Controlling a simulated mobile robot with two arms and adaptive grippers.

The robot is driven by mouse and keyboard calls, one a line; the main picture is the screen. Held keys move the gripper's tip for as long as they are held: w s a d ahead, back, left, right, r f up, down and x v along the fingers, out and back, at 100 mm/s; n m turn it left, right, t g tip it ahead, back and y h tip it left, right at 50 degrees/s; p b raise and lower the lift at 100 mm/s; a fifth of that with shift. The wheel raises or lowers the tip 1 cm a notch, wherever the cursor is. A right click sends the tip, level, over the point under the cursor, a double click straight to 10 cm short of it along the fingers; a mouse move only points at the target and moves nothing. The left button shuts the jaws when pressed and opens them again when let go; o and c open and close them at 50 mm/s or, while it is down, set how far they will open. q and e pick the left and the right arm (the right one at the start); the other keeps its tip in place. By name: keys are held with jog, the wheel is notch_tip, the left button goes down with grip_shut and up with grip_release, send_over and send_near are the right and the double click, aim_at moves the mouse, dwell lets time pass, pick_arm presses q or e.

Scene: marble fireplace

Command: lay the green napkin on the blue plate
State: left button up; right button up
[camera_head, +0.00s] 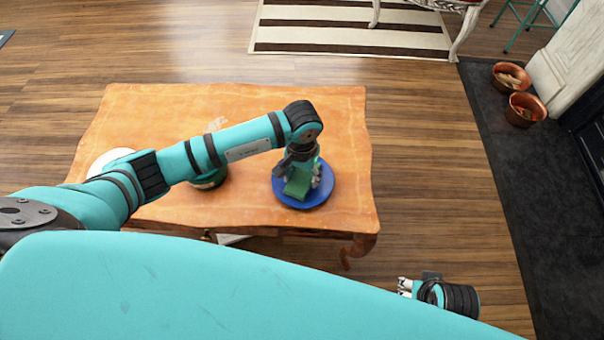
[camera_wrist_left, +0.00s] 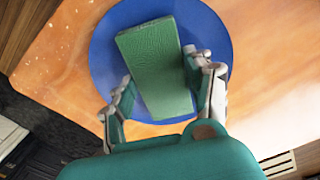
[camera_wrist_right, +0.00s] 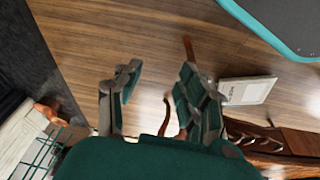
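The green napkin (camera_head: 297,185) is a folded rectangular block. It lies over the blue plate (camera_head: 322,193) near the table's right front corner, and it also shows in the left wrist view (camera_wrist_left: 155,65) with the plate's rim (camera_wrist_left: 103,50) around it. My left gripper (camera_head: 301,172) is low over the plate, pointing down. In the left wrist view its fingers (camera_wrist_left: 158,72) stand wide apart on either side of the napkin, with a slim gap at the left finger. My right gripper (camera_head: 404,288) is off the table to the right; in the right wrist view its fingers (camera_wrist_right: 160,75) are apart and empty.
The orange wooden table (camera_head: 250,105) has bare room at the back. A white plate (camera_head: 108,158) and a green bowl-like thing (camera_head: 211,181) are partly hidden by my left arm. Copper pots (camera_head: 524,110) stand on the dark hearth at right.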

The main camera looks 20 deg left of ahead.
aim_at(302, 178)
pick_arm(q)
jog(key=o, duration=0.4)
jog(key=shift+r, duration=0.1)
jog(key=shift+w+r+p, duration=0.1)
jog(key=shift+r+p, duration=0.35)
jog(key=shift+r, duration=0.35)
notch_tip(302, 178, up, 11)
jog(key=shift+f+p, duration=0.15)
jog(key=shift+p, duration=0.4)
pick_arm(e)
notch_tip(302, 178, down, 7)
jog(key=s, duration=0.1)
jog(key=shift+s, duration=0.1)
